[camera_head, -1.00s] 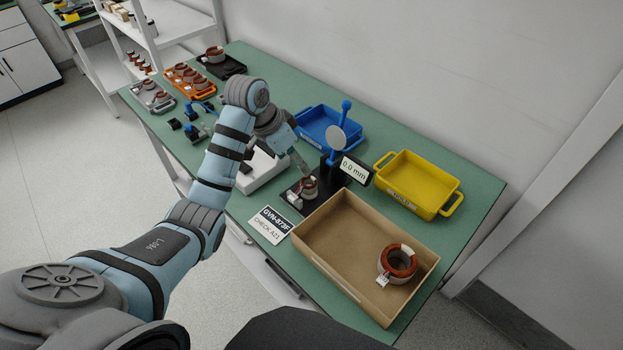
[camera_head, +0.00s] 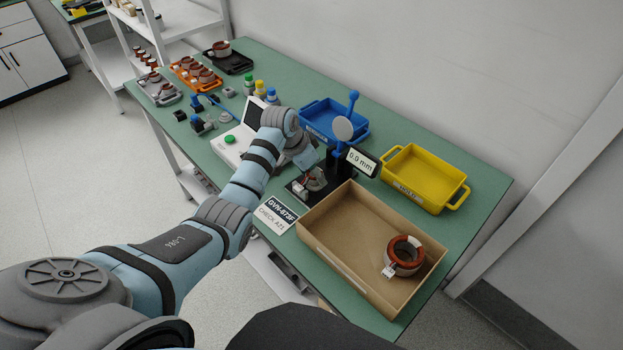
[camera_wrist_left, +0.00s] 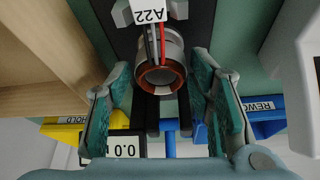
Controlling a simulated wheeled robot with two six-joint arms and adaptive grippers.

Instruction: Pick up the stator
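A stator (camera_head: 317,180) with a copper-coloured ring sits on the dark base of the gauge stand. In the left wrist view this stator (camera_wrist_left: 160,72) has red and black leads and a white tag reading A22. My left gripper (camera_wrist_left: 163,95) is open, its green-padded fingers on either side of the stator, with gaps visible. In the head view the gripper (camera_head: 316,169) is over the stator and partly hides it. A second stator (camera_head: 404,256) with a white tag, unreadable here, lies in the cardboard box (camera_head: 340,262). My right gripper is not in view.
The gauge stand (camera_head: 337,160) has a 0.0 mm display (camera_head: 362,161). A card (camera_head: 275,214) reads GVN-873F, CHECK A21. A blue tray (camera_head: 333,121) and yellow tray (camera_head: 425,178) stand behind. More stators sit in the orange tray (camera_head: 190,80) at far left.

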